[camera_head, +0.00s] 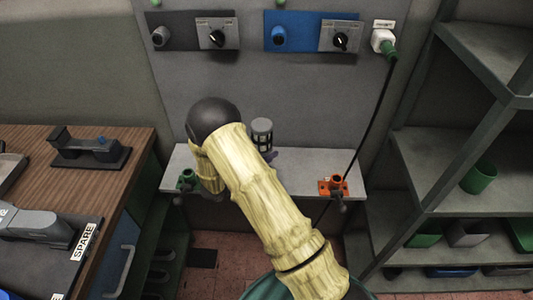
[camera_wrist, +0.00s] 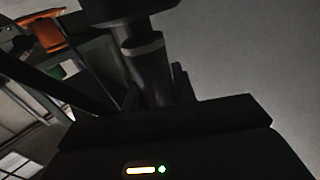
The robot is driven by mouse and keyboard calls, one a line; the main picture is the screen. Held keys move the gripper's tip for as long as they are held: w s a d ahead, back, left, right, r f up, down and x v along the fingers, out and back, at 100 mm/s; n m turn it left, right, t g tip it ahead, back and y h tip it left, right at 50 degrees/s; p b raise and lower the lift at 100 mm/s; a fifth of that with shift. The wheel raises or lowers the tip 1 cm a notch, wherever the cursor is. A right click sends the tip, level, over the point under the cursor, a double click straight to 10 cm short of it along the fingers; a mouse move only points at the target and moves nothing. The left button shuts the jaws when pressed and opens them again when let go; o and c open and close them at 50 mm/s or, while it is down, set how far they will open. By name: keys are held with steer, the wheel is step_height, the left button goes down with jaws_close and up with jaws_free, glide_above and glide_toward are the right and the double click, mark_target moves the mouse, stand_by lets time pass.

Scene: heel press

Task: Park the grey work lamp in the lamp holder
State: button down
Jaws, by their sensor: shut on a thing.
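The grey work lamp (camera_head: 262,134) stands upright in the head view, its caged head showing just past my arm, over the grey ledge. My gripper (camera_head: 268,154) is mostly hidden behind my arm and is shut on the lamp. In the wrist view a dark, round handle (camera_wrist: 150,72) rises from the dark gripper body. On the ledge are an orange holder (camera_head: 334,186) at the right and a green holder (camera_head: 187,180) at the left. I cannot tell which is the lamp's holder. The lamp appears between them, apart from the orange one.
The grey ledge (camera_head: 300,165) runs along the wall below the switch panels (camera_head: 218,34). A black cable (camera_head: 370,120) hangs from a plug (camera_head: 384,42) towards the orange holder. A wooden bench (camera_head: 125,145) stands left, grey shelving (camera_head: 440,150) right.

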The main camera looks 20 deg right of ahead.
steer(key=shift+f+b, duration=0.3)
steer(key=shift+f, duration=0.1)
stand_by(0.3)
steer(key=shift+s+f, duration=0.2)
steer(key=shift+f, duration=0.15)
steer(key=shift+s+f+b, duration=0.1)
steer(key=shift+f+b, duration=0.2)
steer(key=shift+b, duration=0.15)
steer(key=shift+s+f, duration=0.1)
steer(key=shift+f, duration=0.05)
steer(key=c, duration=1.1)
jaws_free()
steer(key=shift+o, duration=0.2)
steer(key=shift+s+a+f, duration=0.1)
steer(key=shift+s+a, duration=0.1)
steer(key=shift+a, duration=0.25)
steer(key=r+b+v, duration=0.1)
steer(key=b+v, duration=0.1)
steer(key=v, duration=1.4)
steer(key=shift+a+r, duration=0.2)
steer(key=shift+r, duration=0.2)
